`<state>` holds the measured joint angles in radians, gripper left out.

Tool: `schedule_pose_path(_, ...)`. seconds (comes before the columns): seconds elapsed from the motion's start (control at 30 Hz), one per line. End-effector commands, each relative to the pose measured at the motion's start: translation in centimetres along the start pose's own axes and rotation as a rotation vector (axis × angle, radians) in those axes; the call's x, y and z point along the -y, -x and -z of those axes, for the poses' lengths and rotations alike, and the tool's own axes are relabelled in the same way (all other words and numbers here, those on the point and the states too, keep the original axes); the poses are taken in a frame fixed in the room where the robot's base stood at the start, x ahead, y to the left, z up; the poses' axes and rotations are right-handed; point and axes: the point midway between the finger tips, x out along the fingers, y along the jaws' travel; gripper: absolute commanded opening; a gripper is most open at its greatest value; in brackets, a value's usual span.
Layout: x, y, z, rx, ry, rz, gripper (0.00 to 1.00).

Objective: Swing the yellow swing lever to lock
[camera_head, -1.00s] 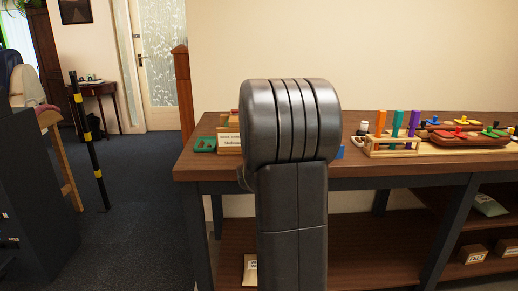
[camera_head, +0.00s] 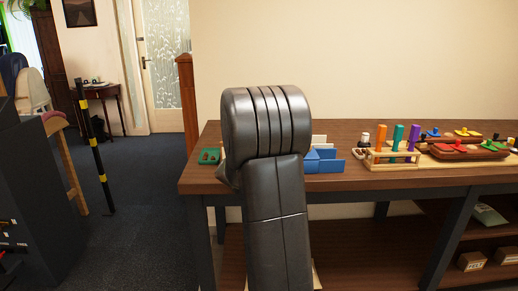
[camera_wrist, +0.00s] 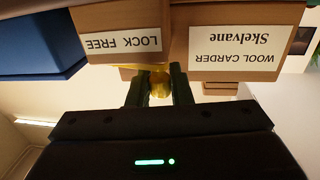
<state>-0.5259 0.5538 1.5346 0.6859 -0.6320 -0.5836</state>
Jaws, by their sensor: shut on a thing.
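In the wrist view, which looks upside down, my gripper (camera_wrist: 157,88) is shut on the yellow swing lever (camera_wrist: 160,83), with one dark finger on each side of it. Only a small yellow part shows between the fingers. Beside it are a wooden block with a white "LOCK FREE" label (camera_wrist: 121,43) and a wooden block with a "WOOL CARDER Skelvane" label (camera_wrist: 238,46). The lever's angle relative to the LOCK and FREE words cannot be told. In the head view my own arm hides the gripper, the lever and most of the carder.
A blue open bin (camera_head: 326,161) stands on the wooden bench (camera_head: 360,183) just right of my arm. A green tray (camera_head: 209,156) lies to the left. A rack with coloured pegs (camera_head: 392,158) and red wooden puzzles (camera_head: 468,149) stand farther right.

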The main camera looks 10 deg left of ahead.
Motion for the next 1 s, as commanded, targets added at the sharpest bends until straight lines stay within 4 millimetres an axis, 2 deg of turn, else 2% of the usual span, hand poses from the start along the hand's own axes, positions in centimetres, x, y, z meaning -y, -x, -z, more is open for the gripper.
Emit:
schedule_pose_path(0.57,0.06,-0.12,0.16,-0.004,0.000,-0.018,0.00)
schedule_pose_path(0.6,0.06,-0.12,0.17,-0.005,0.000,-0.018,0.21)
schedule_pose_path(0.7,0.05,-0.12,0.14,-0.004,0.000,-0.018,0.38)
schedule_pose_path(1.0,0.05,0.06,0.08,-0.002,0.000,-0.018,0.38)
